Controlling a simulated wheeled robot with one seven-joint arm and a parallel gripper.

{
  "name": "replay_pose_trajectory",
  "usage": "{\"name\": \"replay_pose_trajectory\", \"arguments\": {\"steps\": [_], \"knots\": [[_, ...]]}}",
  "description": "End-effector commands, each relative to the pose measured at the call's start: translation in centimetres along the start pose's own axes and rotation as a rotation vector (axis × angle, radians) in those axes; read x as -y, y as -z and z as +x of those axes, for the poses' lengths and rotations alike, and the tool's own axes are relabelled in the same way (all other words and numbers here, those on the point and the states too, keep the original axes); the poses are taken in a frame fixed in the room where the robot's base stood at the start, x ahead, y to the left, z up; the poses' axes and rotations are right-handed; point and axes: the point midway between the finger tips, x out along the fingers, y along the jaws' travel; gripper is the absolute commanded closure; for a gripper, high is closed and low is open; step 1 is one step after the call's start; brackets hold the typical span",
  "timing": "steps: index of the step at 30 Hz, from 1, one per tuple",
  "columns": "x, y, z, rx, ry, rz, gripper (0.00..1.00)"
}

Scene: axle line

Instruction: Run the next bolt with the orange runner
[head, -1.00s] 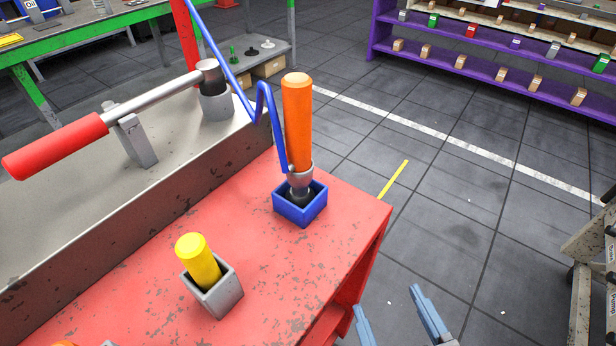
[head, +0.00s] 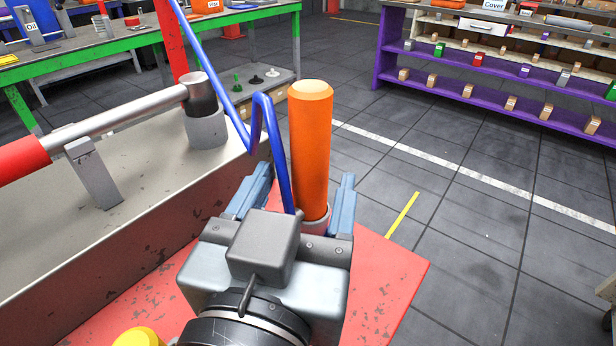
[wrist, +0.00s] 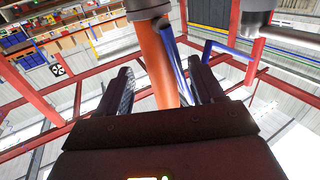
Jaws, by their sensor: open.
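The orange runner (head: 311,150) stands upright, an orange cylinder with a grey collar at its foot, a blue hose fixed to that collar. My gripper (head: 300,195) is open, with its blue fingers on either side of the runner's lower part in the head view. In the wrist view the runner (wrist: 158,62) and the blue hose (wrist: 176,62) both show between the open fingers (wrist: 162,92). My gripper hides the blue holder under the runner. I cannot tell whether the fingers touch the runner. No bolt is clearly seen.
A yellow-handled tool (head: 138,337) stands at the lower left, mostly cut off. A red-handled grey bar (head: 130,117) rests across a bracket on the grey beam at left. The red table top (head: 385,275) is bare at right. Purple shelves (head: 480,95) stand far off.

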Motion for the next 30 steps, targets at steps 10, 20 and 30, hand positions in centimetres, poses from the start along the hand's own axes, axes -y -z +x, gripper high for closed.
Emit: {"name": "replay_pose_trajectory", "arguments": {"steps": [10, 20, 30], "knots": [[0.0, -0.6, 4.4, 0.001, -0.001, -0.001, 0.33], [0.0, -0.8, 6.0, 0.000, 0.002, -0.001, 0.33], [0.0, -0.8, 5.9, 0.000, 0.002, -0.001, 0.58]]}}
